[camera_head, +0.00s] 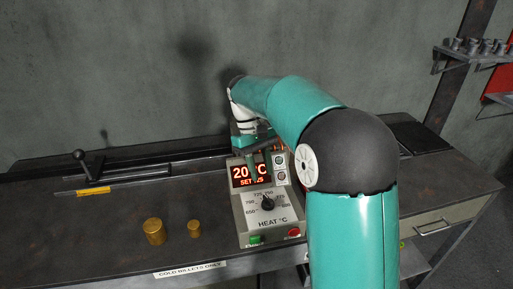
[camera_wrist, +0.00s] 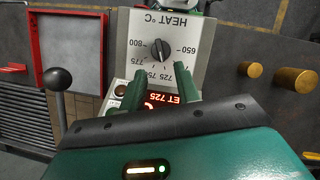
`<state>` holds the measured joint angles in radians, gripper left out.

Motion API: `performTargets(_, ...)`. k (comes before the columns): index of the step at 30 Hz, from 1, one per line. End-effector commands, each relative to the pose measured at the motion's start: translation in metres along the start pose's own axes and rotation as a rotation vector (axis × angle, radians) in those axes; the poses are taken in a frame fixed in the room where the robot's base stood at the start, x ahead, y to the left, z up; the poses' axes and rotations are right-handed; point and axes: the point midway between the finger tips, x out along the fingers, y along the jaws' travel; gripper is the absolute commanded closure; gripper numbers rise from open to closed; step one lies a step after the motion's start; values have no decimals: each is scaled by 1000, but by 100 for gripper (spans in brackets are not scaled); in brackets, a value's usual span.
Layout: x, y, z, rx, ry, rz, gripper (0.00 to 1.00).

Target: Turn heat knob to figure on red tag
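The heat control box (camera_head: 243,213) stands on the bench with its dial facing up. Its black heat knob (camera_head: 267,203) sits in a scale from 650 to 800. The red display (camera_head: 250,174) reads 20 °C and SET, with 725 legible in the wrist view (camera_wrist: 172,98). The knob also shows in the wrist view (camera_wrist: 160,49), upside down, its mark toward the 725–750 side. My gripper (camera_wrist: 159,70) is open, its two green fingers apart and empty, with the knob just beyond the tips. No red tag with a readable figure shows.
Two brass billets (camera_head: 154,231) stand left of the box. A green button (camera_head: 255,240) and a red button (camera_head: 294,232) sit on its front. A ball-topped lever (camera_head: 80,156) is at the back left. A red-rimmed tray (camera_wrist: 35,50) shows in the wrist view.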

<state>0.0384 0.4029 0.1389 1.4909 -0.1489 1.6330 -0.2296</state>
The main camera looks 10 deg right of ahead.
Motion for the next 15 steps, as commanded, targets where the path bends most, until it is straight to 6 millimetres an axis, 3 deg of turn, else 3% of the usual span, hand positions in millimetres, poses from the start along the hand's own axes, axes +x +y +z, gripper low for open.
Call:
performTargets(6, -46, 0, -1, 0, 2, 1, 68)
performTargets(15, -66, 0, 0, 0, -1, 0, 68)
